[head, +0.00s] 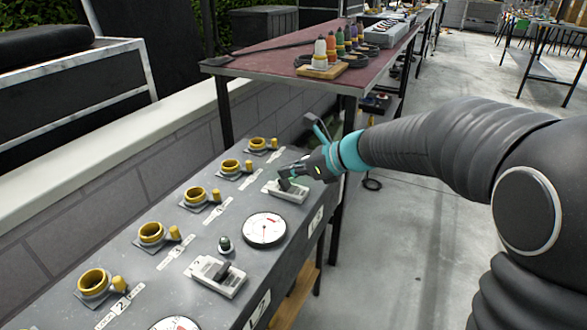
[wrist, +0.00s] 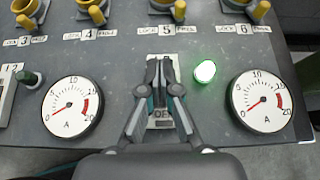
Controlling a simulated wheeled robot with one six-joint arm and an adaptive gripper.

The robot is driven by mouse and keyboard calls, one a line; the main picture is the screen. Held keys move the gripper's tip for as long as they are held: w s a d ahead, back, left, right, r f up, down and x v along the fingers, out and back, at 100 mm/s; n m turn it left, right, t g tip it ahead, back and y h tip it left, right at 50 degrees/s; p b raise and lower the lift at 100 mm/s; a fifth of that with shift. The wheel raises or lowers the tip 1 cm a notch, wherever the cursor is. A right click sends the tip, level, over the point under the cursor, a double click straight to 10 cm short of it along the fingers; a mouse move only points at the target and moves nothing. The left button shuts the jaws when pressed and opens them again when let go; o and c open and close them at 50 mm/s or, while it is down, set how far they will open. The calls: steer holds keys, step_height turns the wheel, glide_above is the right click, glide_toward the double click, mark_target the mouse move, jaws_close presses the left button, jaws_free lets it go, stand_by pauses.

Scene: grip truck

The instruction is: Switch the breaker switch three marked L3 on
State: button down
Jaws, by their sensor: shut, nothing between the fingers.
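The far breaker switch (head: 286,193) is a pale plate with a dark lever on the grey sloping panel. A marking plate on the panel's front edge near it is too small to read surely. My gripper (head: 302,171) is at this switch, its fingertips close to the lever. In the wrist view my gripper (wrist: 160,66) is shut with nothing between the fingers and covers most of the switch. An OFF label (wrist: 162,115) shows between the finger links. Contact with the lever is hidden. A green lamp (wrist: 205,71) right of the switch is lit.
A nearer breaker switch (head: 215,275) and an unlit dark green lamp (head: 225,243) sit on the panel. A dial gauge (head: 265,230) lies between the switches. Several yellow rings (head: 152,233) line the back. A red-topped table (head: 290,65) stands beyond.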

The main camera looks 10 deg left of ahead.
steer(key=shift+r, duration=0.1)
stand_by(0.5)
steer(key=shift+r+p, duration=0.3)
steer(key=shift+r, duration=0.45)
steer(key=v, duration=0.4)
steer(key=shift+d+r, duration=0.2)
step_height(320, 180, up, 9)
steer(key=d, duration=0.2)
steer(key=shift+s+d, duration=0.2)
steer(key=shift+s, duration=0.2)
steer(key=shift+f, duration=0.1)
